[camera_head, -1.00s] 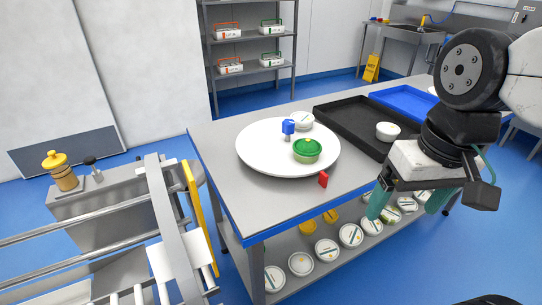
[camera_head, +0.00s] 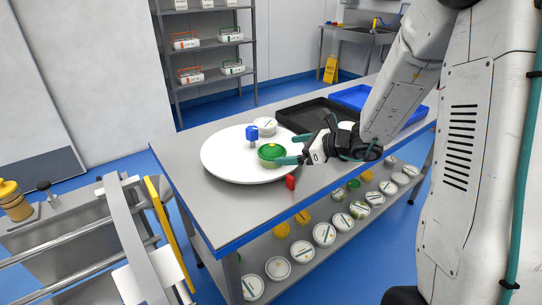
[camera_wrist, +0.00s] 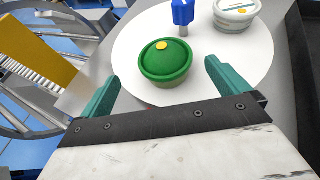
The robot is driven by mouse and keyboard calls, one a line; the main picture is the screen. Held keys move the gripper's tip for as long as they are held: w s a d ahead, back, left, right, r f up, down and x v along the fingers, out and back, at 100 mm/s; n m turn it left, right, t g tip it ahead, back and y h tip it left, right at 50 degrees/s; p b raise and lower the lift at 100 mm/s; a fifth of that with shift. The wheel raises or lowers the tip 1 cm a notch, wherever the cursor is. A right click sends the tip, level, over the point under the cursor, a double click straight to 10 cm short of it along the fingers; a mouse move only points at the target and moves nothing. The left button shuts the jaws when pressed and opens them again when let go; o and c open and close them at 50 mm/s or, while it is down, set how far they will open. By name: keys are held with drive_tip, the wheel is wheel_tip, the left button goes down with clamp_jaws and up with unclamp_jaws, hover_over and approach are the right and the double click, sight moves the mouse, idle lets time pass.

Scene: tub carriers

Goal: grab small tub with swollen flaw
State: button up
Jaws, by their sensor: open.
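A small tub with a green, domed-looking lid and a yellow dot (camera_head: 270,152) sits upright on a round white disc (camera_head: 225,169) on the table. It also shows in the wrist view (camera_wrist: 165,67), between and just ahead of my fingers. My gripper (camera_head: 292,150) is open and empty, close to the right of this tub. In the wrist view my gripper (camera_wrist: 162,76) has one green finger on each side of the tub, with no clear contact. A second small tub, with a white lid (camera_head: 265,125), stands behind on the disc; it shows in the wrist view (camera_wrist: 236,13).
A blue knob (camera_head: 252,133) stands on the disc behind the green tub. A red piece (camera_head: 290,182) is at the table's front edge. A black tray (camera_head: 290,117) and a blue tray (camera_head: 347,97) lie behind. Several tubs sit on the lower shelf (camera_head: 313,254).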

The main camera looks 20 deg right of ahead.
sight(272, 151)
drive_tip(key=shift+w+f, duration=0.3)
drive_tip(key=shift+w, duration=0.05)
drive_tip(key=x, duration=0.7)
drive_tip(key=shift+w+a+r, duration=0.1)
drive_tip(key=shift+w, duration=0.05)
drive_tip(key=shift+c, duration=0.3)
drive_tip(key=c, duration=1)
